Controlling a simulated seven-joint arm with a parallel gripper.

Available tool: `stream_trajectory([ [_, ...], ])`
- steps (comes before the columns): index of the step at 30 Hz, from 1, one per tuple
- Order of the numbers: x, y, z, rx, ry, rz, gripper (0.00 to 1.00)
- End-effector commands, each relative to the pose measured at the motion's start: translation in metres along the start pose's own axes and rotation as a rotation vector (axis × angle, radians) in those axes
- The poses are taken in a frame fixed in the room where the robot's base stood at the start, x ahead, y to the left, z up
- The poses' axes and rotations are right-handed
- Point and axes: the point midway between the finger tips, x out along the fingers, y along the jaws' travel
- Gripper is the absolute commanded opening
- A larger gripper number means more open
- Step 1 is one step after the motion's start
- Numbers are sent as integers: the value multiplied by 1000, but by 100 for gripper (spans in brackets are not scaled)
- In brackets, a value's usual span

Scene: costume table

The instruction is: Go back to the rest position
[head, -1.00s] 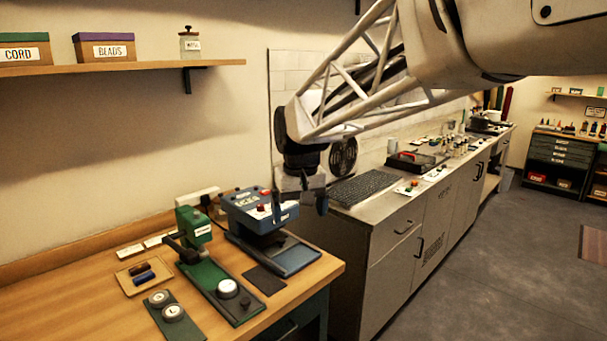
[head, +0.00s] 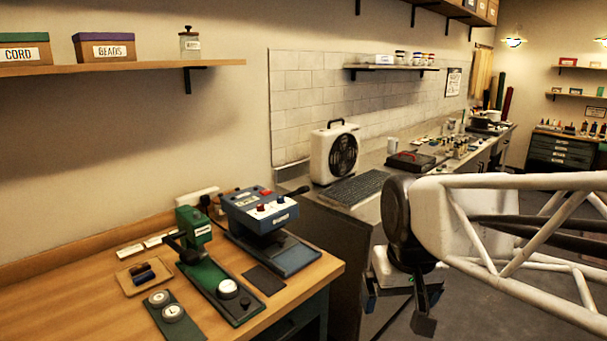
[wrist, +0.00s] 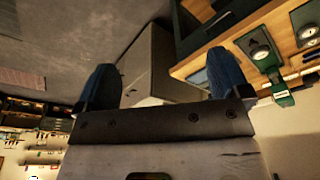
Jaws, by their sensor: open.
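My gripper (head: 398,300) hangs at the right of the wooden table in the head view, in front of the metal counter's cabinets and apart from everything. In the wrist view my gripper (wrist: 158,90) shows two blue fingers spread wide with nothing between them. Beyond the fingers are the grey cabinet side (wrist: 150,60) and the floor.
The wooden table (head: 85,275) holds a blue press (head: 262,212), a green press (head: 195,235), a dark strip with two round dies (head: 172,312) and a small tray (head: 142,280). A white fan (head: 335,152) stands on the counter. The floor at right is open.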

Motion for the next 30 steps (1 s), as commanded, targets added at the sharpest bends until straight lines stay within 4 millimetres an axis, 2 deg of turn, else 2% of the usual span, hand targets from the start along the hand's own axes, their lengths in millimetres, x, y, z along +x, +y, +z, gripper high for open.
stream_trajectory([
  [1, 2, 5, 13, 13, 7, 3, 95],
  [6, 13, 17, 51, 51, 23, 12, 95],
  [12, 23, 25, 81, 81, 36, 19, 95],
  [18, 27, 27, 91, 91, 39, 21, 95],
  [30, 27, 27, 91, 90, 39, 21, 95],
])
